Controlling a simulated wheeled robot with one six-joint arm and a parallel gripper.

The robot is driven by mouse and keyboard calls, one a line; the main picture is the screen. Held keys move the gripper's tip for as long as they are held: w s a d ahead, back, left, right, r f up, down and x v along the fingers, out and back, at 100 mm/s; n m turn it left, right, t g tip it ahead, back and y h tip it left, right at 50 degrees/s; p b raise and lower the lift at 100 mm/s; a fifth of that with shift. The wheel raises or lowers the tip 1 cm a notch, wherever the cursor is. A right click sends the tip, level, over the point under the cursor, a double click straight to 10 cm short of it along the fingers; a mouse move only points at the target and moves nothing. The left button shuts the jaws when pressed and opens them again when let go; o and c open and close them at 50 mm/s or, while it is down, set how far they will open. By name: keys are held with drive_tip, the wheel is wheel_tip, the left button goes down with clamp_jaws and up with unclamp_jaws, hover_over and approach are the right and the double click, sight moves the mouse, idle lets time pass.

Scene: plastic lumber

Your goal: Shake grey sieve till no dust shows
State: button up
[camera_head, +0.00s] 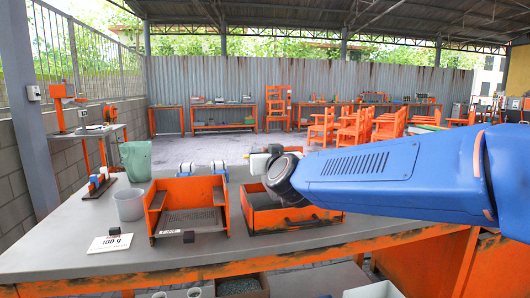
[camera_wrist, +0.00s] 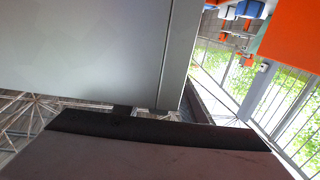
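A grey mesh panel (camera_head: 187,222) lies in an orange open-fronted frame (camera_head: 156,204) on the grey table; it may be the sieve, but I cannot be sure. Any dust on it is too small to make out. My blue arm reaches in from the right in the head view, and my gripper (camera_head: 268,163) is at its far end, above and behind an orange box. The arm's dark wrist hides most of the gripper, so its fingers and anything between them do not show clearly. The wrist view is tilted, with a close grey panel (camera_wrist: 85,50) and a dark bar filling much of it.
The orange box (camera_head: 290,222) with a dark handle stands right of the frame. A grey bucket (camera_head: 129,204), a green bin (camera_head: 136,160) and a "100 g" card (camera_head: 110,243) are at the left.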

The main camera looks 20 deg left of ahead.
clamp_jaws()
drive_tip(key=s+a, duration=0.1)
drive_tip(key=a, duration=0.1)
drive_tip(key=s+a, duration=0.1)
drive_tip(key=shift+s+a, duration=0.15)
drive_tip(key=shift+a, duration=0.2)
unclamp_jaws()
drive_tip(key=shift+s, duration=0.1)
drive_tip(key=v, duration=1.7)
drive_tip(key=shift+s, duration=0.15)
